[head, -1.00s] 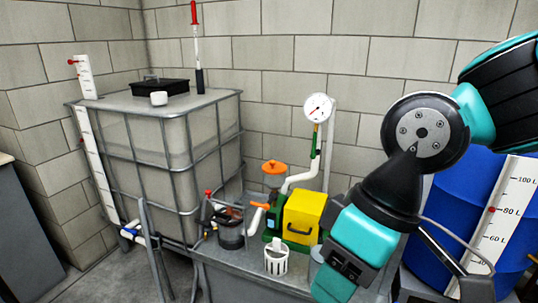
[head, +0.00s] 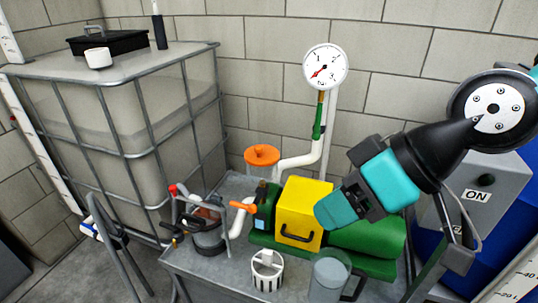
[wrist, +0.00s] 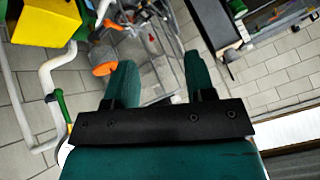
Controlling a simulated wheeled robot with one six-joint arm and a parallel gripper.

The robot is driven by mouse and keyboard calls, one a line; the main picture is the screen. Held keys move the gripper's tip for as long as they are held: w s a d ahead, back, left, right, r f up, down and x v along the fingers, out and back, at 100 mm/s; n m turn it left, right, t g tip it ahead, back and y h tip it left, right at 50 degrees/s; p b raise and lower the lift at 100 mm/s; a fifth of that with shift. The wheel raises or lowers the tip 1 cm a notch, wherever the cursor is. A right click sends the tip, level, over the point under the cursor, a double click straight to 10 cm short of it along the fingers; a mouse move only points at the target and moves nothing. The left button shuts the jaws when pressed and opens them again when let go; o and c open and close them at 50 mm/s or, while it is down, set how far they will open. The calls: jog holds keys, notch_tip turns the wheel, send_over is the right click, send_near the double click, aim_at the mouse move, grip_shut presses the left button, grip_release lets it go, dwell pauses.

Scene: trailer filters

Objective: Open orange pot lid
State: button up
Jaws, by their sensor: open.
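An orange round cap with a small knob (head: 262,156), which looks like the orange pot lid, sits above the green pump fittings in the head view. An orange part, probably the same cap, shows in the wrist view (wrist: 103,62), just left of the fingers. My gripper (head: 328,212) is in front of the yellow box (head: 300,195), to the right of and lower in the picture than the orange cap. In the wrist view my gripper (wrist: 160,75) has its two green fingers apart with nothing between them.
A clear jug (head: 328,278) and a white slotted basket (head: 267,272) stand at the bench's front. A dark pot (head: 208,238) and an orange lever (head: 242,206) are left of the yellow box. A gauge (head: 325,68) and white pipes rise behind. A caged tank (head: 125,130) stands left.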

jog(key=w+a+f+t+y+b, duration=0.4)
jog(key=w+a+f+t+b, duration=0.15)
jog(key=w+f+b, duration=0.35)
jog(key=m+t+h+b, duration=0.1)
jog(key=m+t+b, duration=0.15)
jog(key=t, duration=0.45)
send_near(261, 149)
jog(key=shift+n, duration=0.25)
jog(key=p+x, duration=1)
jog(key=p, duration=0.4)
jog(key=shift+w+a+f, duration=0.15)
jog(key=shift+w+a, duration=0.15)
jog(key=shift+w, duration=0.2)
grip_shut()
